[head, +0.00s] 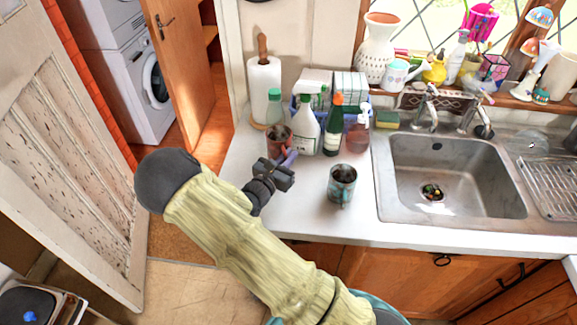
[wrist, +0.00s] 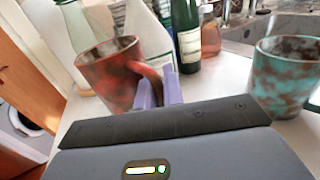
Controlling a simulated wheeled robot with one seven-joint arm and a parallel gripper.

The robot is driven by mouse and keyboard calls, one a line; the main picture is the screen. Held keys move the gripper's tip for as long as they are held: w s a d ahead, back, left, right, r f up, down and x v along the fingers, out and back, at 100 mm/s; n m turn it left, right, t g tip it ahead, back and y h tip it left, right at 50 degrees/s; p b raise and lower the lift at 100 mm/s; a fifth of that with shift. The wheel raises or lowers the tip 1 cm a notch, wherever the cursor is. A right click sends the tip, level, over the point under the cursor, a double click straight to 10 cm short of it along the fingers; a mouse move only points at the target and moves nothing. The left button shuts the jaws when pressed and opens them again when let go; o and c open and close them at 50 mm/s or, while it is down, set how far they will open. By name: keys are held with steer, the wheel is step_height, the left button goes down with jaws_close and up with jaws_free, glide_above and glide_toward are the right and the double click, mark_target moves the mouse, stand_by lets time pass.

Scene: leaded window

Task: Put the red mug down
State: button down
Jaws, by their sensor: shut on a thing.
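A red mug with dark patches (head: 279,141) is at the left of the white counter, in front of the bottles. In the wrist view the red mug (wrist: 108,72) looks tilted, with its handle toward my gripper. My gripper (wrist: 160,90) is shut on the mug's handle with its purple fingers. In the head view my gripper (head: 287,158) reaches in from the front, beside the mug. I cannot tell whether the mug's base touches the counter.
A teal mug (head: 342,185) stands on the counter to the right, also in the wrist view (wrist: 285,75). Behind are a white spray bottle (head: 306,127), a green bottle (head: 333,128) and a paper towel roll (head: 264,88). A sink (head: 455,175) lies right. The counter's front left is clear.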

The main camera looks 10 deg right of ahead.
steer(key=shift+f, duration=2)
steer(key=shift+d, duration=0.1)
steer(key=shift+s, duration=0.1)
steer(key=shift+f, duration=0.2)
steer(key=c, duration=1.5)
jaws_free()
steer(key=shift+r, duration=0.1)
